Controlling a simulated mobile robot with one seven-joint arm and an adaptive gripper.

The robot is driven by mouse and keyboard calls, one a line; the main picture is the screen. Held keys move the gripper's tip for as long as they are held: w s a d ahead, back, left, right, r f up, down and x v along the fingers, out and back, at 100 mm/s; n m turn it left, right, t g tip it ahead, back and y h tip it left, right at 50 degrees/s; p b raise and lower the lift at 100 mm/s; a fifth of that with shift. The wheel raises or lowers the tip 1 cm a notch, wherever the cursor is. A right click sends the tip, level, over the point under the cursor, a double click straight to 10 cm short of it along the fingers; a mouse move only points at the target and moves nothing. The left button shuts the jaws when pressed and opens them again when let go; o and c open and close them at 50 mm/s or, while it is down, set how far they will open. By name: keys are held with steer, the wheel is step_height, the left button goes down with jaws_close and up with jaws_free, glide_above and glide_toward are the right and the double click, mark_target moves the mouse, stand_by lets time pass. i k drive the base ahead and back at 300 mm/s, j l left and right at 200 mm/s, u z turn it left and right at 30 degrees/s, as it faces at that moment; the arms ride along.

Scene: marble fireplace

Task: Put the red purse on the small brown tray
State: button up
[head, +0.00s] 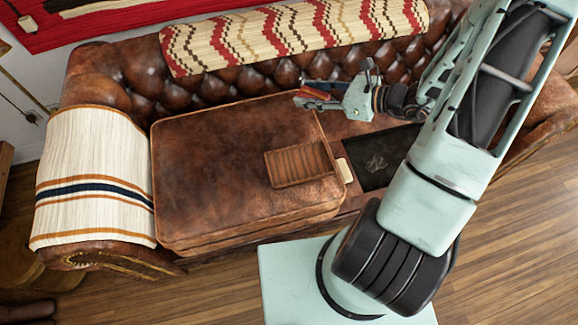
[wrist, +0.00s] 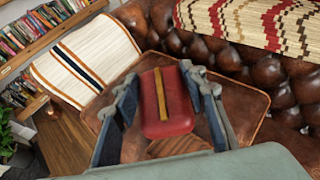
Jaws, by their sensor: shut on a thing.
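The red purse (wrist: 166,102) has a tan strip down its middle and sits between the two fingers of my gripper (wrist: 162,108) in the wrist view. In the head view my gripper (head: 318,93) is shut on the purse (head: 317,91), of which only a little red shows. It is held over the back right part of the leather sofa seat. The small brown tray (head: 299,163) is slatted and lies on the right part of the big brown cushion, nearer the front than my gripper. In the wrist view the tray (wrist: 180,143) is partly hidden behind the purse and gripper.
The brown sofa cushion (head: 215,165) has clear room left of the tray. A small cream object (head: 345,170) and a dark flat item (head: 387,158) lie right of the tray. The tufted sofa back (head: 275,75) with a patterned blanket (head: 290,35) rises behind my gripper.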

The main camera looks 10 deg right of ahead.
mark_target(281, 169)
steer(key=j, duration=0.85)
steer(key=k+j, duration=0.15)
steer(key=j, duration=0.75)
